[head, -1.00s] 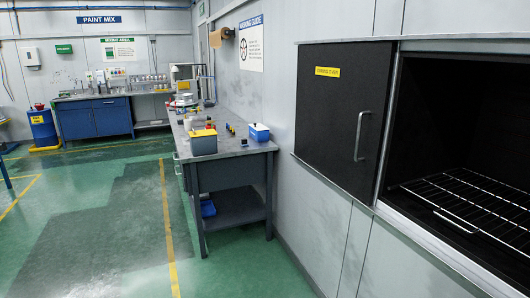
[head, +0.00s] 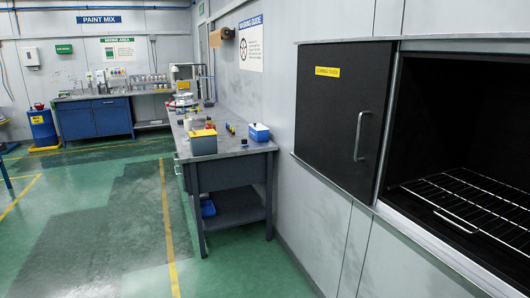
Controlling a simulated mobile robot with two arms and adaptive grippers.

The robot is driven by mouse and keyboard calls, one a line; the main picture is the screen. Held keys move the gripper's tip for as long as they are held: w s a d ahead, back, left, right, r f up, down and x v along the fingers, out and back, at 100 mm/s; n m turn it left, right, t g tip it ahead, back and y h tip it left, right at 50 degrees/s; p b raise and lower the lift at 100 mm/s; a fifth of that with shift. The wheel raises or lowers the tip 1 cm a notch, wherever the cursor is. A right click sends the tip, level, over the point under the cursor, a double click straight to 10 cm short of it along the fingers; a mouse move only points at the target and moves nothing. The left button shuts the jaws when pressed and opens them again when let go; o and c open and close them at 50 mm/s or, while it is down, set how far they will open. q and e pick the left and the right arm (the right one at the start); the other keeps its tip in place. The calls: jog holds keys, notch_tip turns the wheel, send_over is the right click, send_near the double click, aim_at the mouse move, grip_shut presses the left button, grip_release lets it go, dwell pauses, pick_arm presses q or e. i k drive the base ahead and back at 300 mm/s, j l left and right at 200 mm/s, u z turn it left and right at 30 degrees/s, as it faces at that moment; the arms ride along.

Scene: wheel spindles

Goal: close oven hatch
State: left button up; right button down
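The oven hatch (head: 335,110) is a dark sliding-type panel with a yellow curing oven label (head: 327,71) and a vertical metal handle (head: 360,136). It covers the wall left of the oven opening (head: 435,130). The opening is uncovered, with a dark interior. A wire rack (head: 475,200) with a metal handle at its front lies inside and is empty as far as I can see. The right part of the oven is cut off by the picture edge. Neither of my grippers shows in the head view.
A grey workbench (head: 240,150) with bins and small items stands along the wall, left of the oven. A blue cabinet (head: 93,120) and a blue drum (head: 42,128) stand at the back. The green floor (head: 100,240) in front is clear.

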aim_at(343, 89)
jog(key=i+j+z, duration=0.3)
jog(key=i+j, duration=0.5)
jog(key=i, duration=0.1)
